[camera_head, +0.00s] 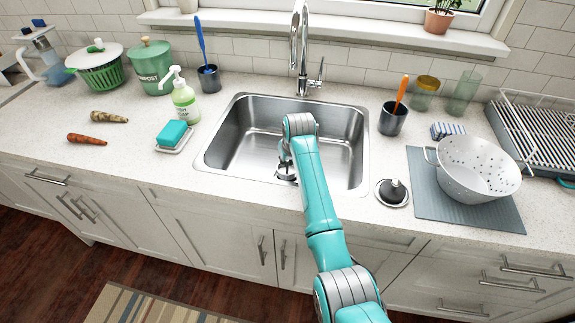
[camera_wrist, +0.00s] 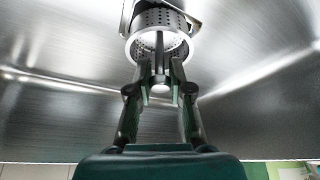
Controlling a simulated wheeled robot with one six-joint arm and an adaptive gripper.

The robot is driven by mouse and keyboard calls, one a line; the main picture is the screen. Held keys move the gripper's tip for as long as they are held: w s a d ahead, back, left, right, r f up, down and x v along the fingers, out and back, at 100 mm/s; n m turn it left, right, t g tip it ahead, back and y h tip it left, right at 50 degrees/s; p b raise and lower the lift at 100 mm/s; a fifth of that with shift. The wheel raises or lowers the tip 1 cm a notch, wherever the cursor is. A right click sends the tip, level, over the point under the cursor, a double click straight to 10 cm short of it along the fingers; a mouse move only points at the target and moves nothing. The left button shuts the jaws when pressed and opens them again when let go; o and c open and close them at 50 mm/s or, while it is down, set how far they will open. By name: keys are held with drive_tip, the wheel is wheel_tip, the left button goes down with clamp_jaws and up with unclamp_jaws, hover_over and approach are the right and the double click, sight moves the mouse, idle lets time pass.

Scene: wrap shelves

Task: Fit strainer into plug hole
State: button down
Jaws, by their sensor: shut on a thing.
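The strainer (camera_wrist: 152,19) is a metal basket with a perforated wall, a pale rim and a central post. In the wrist view it stands just beyond my gripper (camera_wrist: 160,82), whose two dark fingers are shut on its post. In the head view my teal arm reaches over the front of the steel sink (camera_head: 248,139), and my gripper (camera_head: 286,172) is low inside the basin near its front wall, largely hidden by the arm. The plug hole cannot be made out clearly. A metal edge shows beside the strainer at the top of the wrist view; I cannot tell whether it is the hole's rim.
A black-knobbed plug on a metal disc (camera_head: 392,192) lies right of the sink. A white colander (camera_head: 478,168) stands on a grey mat (camera_head: 440,201). A dark cup with a brush (camera_head: 393,119), a faucet (camera_head: 300,50), a soap dish (camera_head: 174,137) and a soap bottle (camera_head: 185,102) surround the basin.

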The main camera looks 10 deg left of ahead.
drive_tip(key=shift+f, duration=1.05)
drive_tip(key=shift+f, duration=0.1)
drive_tip(key=c, duration=1.1)
unclamp_jaws()
drive_tip(key=shift+o, duration=0.2)
drive_tip(key=v, duration=1.2)
